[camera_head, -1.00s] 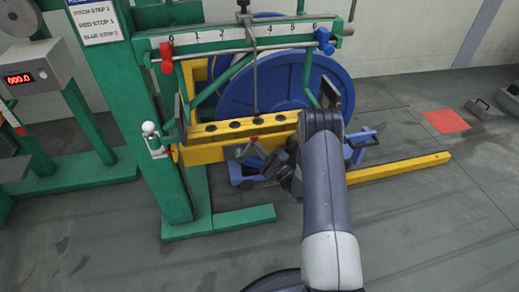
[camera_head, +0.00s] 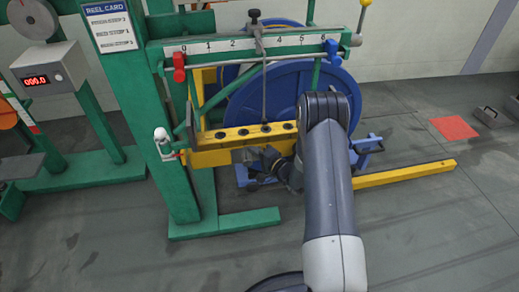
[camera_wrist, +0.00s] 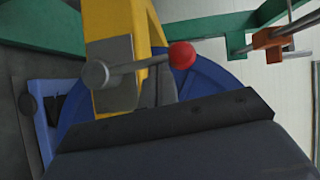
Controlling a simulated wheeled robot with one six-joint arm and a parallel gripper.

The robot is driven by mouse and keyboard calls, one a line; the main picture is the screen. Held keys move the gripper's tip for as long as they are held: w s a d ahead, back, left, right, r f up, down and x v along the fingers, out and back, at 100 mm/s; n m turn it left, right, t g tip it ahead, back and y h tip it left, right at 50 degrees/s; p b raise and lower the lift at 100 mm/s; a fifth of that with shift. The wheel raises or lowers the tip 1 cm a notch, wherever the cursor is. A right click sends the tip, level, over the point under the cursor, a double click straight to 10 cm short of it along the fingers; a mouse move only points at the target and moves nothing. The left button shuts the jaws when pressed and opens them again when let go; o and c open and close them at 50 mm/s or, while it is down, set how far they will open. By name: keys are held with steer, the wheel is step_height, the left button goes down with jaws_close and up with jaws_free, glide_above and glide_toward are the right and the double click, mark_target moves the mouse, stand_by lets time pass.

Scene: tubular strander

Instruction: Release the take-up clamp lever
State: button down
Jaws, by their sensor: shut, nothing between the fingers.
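A lever with a round red knob (camera_wrist: 182,55) and a grey metal pivot (camera_wrist: 95,74) shows in the wrist view. It lies across the end of a yellow beam (camera_wrist: 112,95). I take it to be the take-up clamp lever. In the head view I cannot make it out; my arm and gripper cover that area. My gripper (camera_head: 258,160) is low in front of the yellow beam with holes (camera_head: 225,137). In the wrist view its dark shut fingers (camera_wrist: 160,88) are close to the lever rod, below the knob. I cannot tell whether they touch. Nothing is held.
A blue reel (camera_head: 285,95) stands behind the beam. A green frame (camera_head: 175,130) with a scale bar carries a red clamp (camera_head: 179,68) and a blue clamp (camera_head: 331,48). A yellow floor bar (camera_head: 410,174) lies right. Floor is clear in front.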

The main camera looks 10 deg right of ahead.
steer(key=a+n+g+h, duration=0.1)
steer(key=a+n, duration=0.1)
steer(key=a, duration=0.1)
steer(key=shift+r+n+h, duration=0.15)
steer(key=shift+n+h, duration=0.15)
steer(key=shift+h, duration=0.1)
steer(key=shift+a, duration=0.45)
